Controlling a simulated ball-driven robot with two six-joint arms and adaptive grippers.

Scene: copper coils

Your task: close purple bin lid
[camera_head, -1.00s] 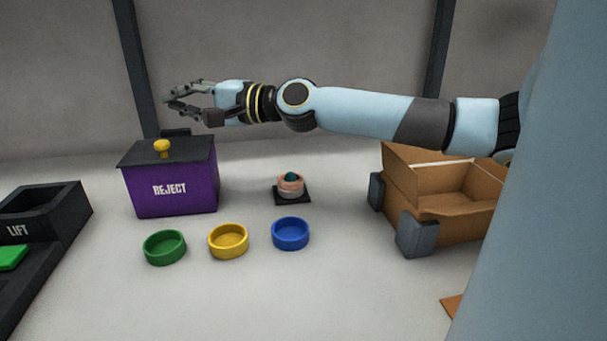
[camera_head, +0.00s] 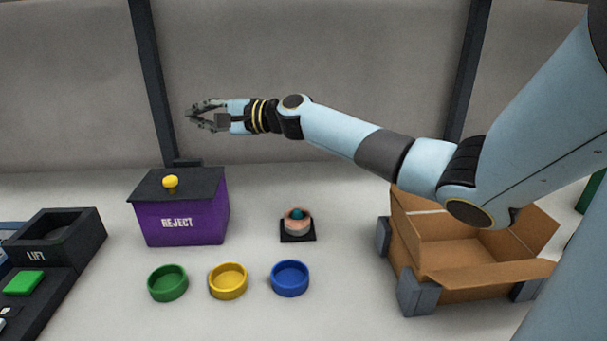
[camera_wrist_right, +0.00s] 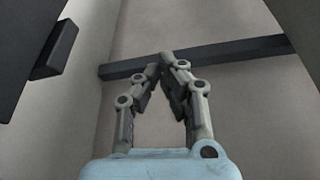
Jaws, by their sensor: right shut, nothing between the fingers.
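The purple bin (camera_head: 182,222), marked REJECT, stands on the table at the left in the head view. Its dark lid (camera_head: 200,184) with a yellow knob (camera_head: 170,182) lies flat over the bin's top. My right gripper (camera_head: 190,114) is shut and empty, above and behind the bin, apart from the lid. In the right wrist view its fingertips (camera_wrist_right: 163,60) meet, with nothing between them. My left gripper is not in view.
Green (camera_head: 168,282), yellow (camera_head: 228,281) and blue (camera_head: 290,278) round dishes stand in front. A copper coil (camera_head: 297,222) sits on a dark base. An open cardboard box (camera_head: 470,285) is at the right, a black LIFT unit (camera_head: 62,240) at the left.

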